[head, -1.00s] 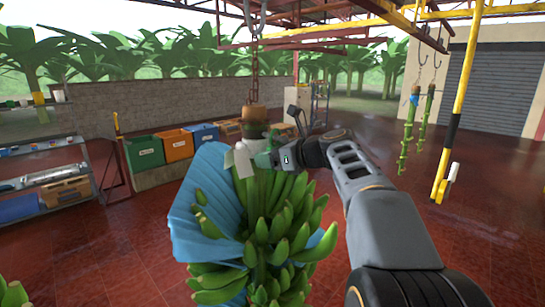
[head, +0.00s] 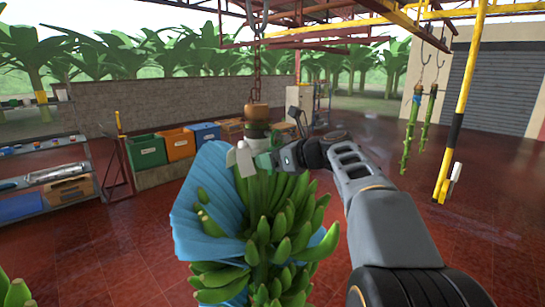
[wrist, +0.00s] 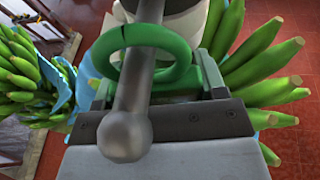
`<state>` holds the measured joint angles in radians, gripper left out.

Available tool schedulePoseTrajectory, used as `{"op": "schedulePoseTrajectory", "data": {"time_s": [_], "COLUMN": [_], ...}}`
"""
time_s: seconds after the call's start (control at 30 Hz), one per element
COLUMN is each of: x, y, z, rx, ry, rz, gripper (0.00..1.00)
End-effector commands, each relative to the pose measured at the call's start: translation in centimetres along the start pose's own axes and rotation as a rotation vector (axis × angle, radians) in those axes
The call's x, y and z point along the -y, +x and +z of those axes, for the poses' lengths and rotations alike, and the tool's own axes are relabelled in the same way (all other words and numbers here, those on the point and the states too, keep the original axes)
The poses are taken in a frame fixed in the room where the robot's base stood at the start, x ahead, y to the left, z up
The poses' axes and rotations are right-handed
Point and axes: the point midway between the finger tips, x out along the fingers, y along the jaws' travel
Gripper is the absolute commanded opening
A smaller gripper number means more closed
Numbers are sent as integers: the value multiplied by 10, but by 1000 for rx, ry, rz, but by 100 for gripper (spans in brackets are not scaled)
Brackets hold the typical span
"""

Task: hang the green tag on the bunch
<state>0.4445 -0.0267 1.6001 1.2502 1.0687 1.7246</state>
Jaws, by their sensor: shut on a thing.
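The green tag (head: 264,161) is at the top of the banana bunch (head: 285,235), beside the white collar (head: 245,160) on its stem. My gripper (head: 277,158) is shut on the tag, reaching in from the right. In the wrist view, the tag's green ring (wrist: 178,77) stands up from the jaws (wrist: 160,122). A grey metal rod with a ball end (wrist: 125,135) crosses the ring and seems to pass through it, with the ball on the near side. The tag's lower part is hidden between the jaws.
A blue sheet (head: 205,205) is wrapped around the bunch's left side. The bunch hangs by a chain (head: 257,75) from the overhead rail. Bare stems (head: 411,130) hang at the right by a yellow-black post (head: 455,120). Coloured bins (head: 146,150) line the back wall; shelves stand left.

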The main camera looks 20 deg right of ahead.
Motion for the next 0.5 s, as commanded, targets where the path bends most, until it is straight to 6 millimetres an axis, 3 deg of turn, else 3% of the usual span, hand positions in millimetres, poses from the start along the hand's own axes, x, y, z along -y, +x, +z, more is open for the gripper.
{"op": "schedulePoseTrajectory", "data": {"time_s": [0.2,0.23,0.5], "x": [0,0,0], "y": [0,0,0], "z": [0,0,0], "rx": [0,0,0], "ry": [1,1,1], "rz": [0,0,1], "gripper": [19,67,93]}}
